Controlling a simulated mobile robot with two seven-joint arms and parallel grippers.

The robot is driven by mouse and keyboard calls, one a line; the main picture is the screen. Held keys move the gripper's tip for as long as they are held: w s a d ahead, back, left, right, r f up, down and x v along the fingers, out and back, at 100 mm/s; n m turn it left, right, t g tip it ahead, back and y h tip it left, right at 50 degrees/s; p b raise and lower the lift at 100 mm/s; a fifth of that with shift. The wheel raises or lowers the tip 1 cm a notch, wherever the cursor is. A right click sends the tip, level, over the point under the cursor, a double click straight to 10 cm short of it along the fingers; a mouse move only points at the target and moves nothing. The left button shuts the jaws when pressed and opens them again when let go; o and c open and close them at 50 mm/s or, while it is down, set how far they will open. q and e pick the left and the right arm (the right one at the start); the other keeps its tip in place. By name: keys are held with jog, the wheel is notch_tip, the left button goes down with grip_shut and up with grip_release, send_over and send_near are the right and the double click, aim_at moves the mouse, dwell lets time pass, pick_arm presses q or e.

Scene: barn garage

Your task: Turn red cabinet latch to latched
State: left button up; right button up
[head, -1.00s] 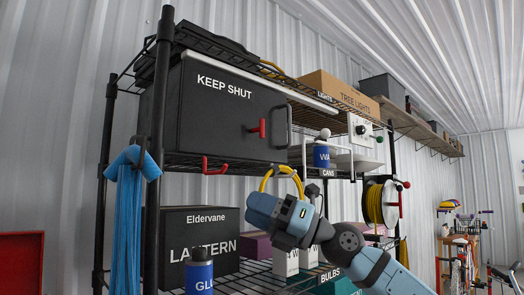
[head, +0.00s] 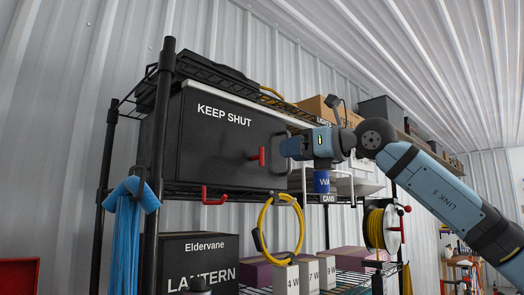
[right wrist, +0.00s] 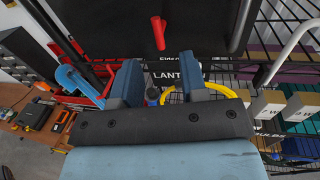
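The red latch (head: 261,156) is on the front of the black cabinet (head: 215,135) marked KEEP SHUT, near the door's right side. Its lever stands about upright, with a short stub to the left. In the right wrist view the red latch (right wrist: 158,33) shows beyond the fingertips. The cabinet door looks shut. My right gripper (head: 284,147) is just right of the latch, in front of the door's grey handle, and looks apart from the latch. In the wrist view my right gripper (right wrist: 158,76) has its fingers spread, with nothing between them. My left gripper is not in view.
The cabinet stands on a black wire shelf. A LANTERN box (head: 198,262) is on the shelf below.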

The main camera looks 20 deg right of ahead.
aim_at(262, 154)
jog(key=p+x, duration=0.2)
jog(key=x, duration=0.6)
jog(key=shift+w+a, duration=0.2)
grip_shut()
